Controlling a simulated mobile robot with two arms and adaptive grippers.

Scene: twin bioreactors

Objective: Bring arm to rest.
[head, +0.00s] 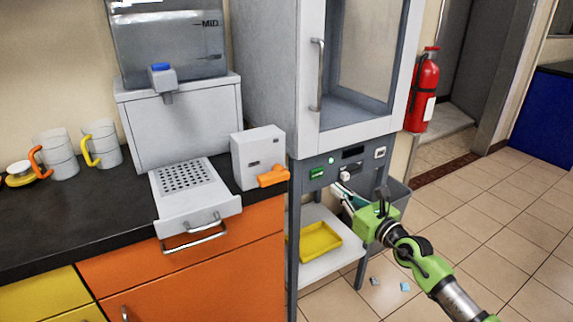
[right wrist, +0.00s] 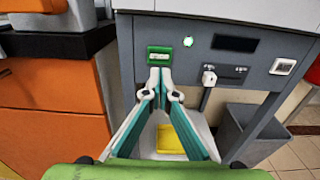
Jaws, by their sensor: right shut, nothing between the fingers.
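My right arm comes in from the lower right of the head view, with green and dark links. Its gripper (head: 337,190) points at the control panel on the front of the grey cabinet (head: 336,167). In the right wrist view the fingertips (right wrist: 160,78) are together and empty. They appear just below a green display or switch (right wrist: 160,54) on the panel; I cannot tell whether they touch it. My left gripper is in neither view.
A dark counter (head: 90,215) with orange fronts (head: 200,270) stands left of the cabinet. A yellow tray (head: 318,242) lies on the lower shelf. A grey bin (right wrist: 252,135) stands beside it. A fire extinguisher (head: 422,92) hangs behind. The tiled floor (head: 490,220) at right is mostly clear.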

